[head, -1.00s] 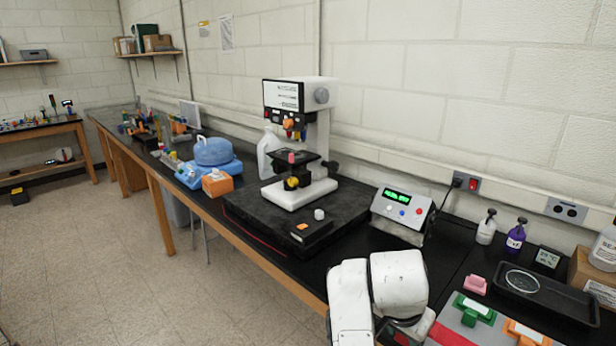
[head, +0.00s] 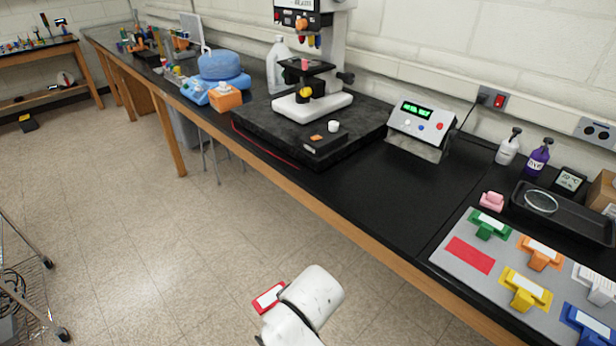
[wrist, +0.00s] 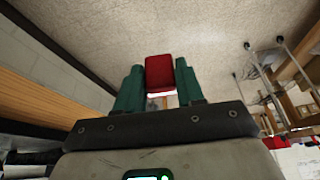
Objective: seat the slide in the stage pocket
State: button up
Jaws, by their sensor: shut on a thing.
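My gripper (wrist: 160,84) is shut on a red slide (wrist: 160,72), held between its two green fingers. In the head view the red slide (head: 268,298) shows a pale patch and sits at the end of my white arm, over the floor in front of the bench. The fingers are hidden in that view. The microscope (head: 318,98) stands on a dark slab, well behind and above the slide in the picture. Its black stage (head: 306,66) has a pink piece (head: 305,63) on it. The pocket itself is too small to make out.
A grey mat (head: 440,262) on the bench has a bare red patch (head: 470,255) and several coloured holders. A control box (head: 418,128), a black tray (head: 565,214) and bottles stand behind. The bench's front edge lies between my gripper and the microscope.

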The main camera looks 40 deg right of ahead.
aim_at(298, 64)
jog(key=i+j+z, duration=0.1)
jog(key=i, duration=0.35)
jog(key=i+j+z, duration=0.15)
jog(key=i, duration=0.3)
jog(key=i+j+z, duration=0.1)
jog(key=i+j, duration=0.3)
